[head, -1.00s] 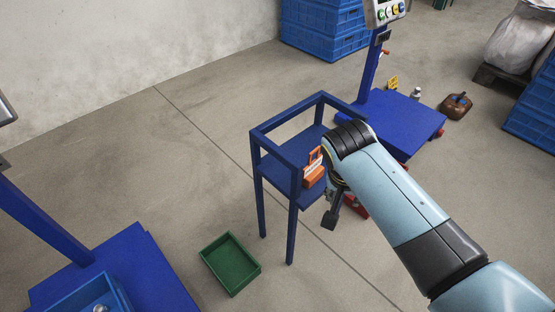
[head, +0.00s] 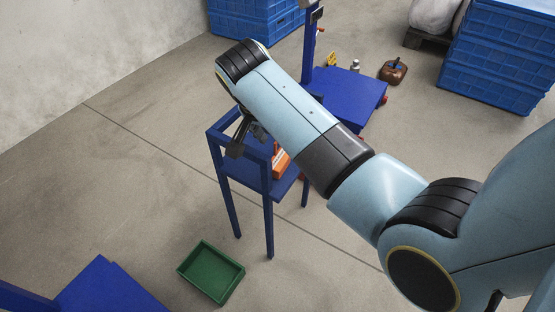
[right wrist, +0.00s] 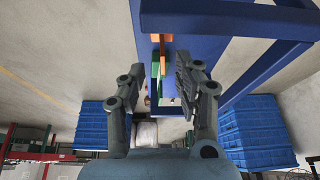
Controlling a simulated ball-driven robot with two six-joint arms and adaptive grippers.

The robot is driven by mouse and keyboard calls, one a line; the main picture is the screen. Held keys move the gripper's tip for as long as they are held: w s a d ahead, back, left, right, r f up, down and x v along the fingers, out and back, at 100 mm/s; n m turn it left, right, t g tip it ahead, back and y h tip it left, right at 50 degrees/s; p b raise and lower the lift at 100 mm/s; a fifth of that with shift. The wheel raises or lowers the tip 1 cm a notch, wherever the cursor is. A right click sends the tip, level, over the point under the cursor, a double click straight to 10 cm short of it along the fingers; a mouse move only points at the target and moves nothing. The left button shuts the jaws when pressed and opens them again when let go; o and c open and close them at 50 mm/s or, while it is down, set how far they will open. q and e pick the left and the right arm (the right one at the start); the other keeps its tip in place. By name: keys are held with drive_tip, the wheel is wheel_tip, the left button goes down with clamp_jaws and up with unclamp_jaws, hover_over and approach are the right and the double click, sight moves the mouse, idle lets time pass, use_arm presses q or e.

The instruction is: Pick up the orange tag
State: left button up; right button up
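An orange object (head: 281,161), which looks like the orange tag, is on the blue stand (head: 243,178). My right arm partly covers it in the head view. My right gripper (head: 243,140) is over the left part of the stand, to the left of the orange object. In the right wrist view, the fingers of my right gripper (right wrist: 157,75) are spread apart with nothing held between them. Orange parts (right wrist: 156,38) show beyond the fingertips, against the blue stand. My left gripper is not in view.
The stand's blue rails (head: 212,135) surround its shelf near my right gripper. A green tray (head: 233,286) lies on the floor in front. A blue scale platform (head: 350,95) stands behind, with a brown can (head: 393,71) beside it. Blue crates (head: 495,60) are at the back right.

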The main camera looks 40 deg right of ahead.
sight(279, 150)
drive_tip(key=b+x, duration=0.1)
drive_tip(key=x, duration=0.2)
drive_tip(key=shift+f, duration=0.15)
drive_tip(key=shift+d+f, duration=0.15)
drive_tip(key=shift+f, duration=0.05)
drive_tip(key=shift+w+d+f, duration=0.1)
drive_tip(key=shift+f, duration=0.25)
drive_tip(key=b+x, duration=0.3)
drive_tip(key=x, duration=0.1)
drive_tip(key=shift+w+f, duration=0.15)
drive_tip(key=shift+f, duration=0.1)
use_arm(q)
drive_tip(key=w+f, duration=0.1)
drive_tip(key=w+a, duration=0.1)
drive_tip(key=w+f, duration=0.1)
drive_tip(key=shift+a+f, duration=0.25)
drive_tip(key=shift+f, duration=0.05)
use_arm(e)
drive_tip(key=shift+r, duration=0.1)
clamp_jaws()
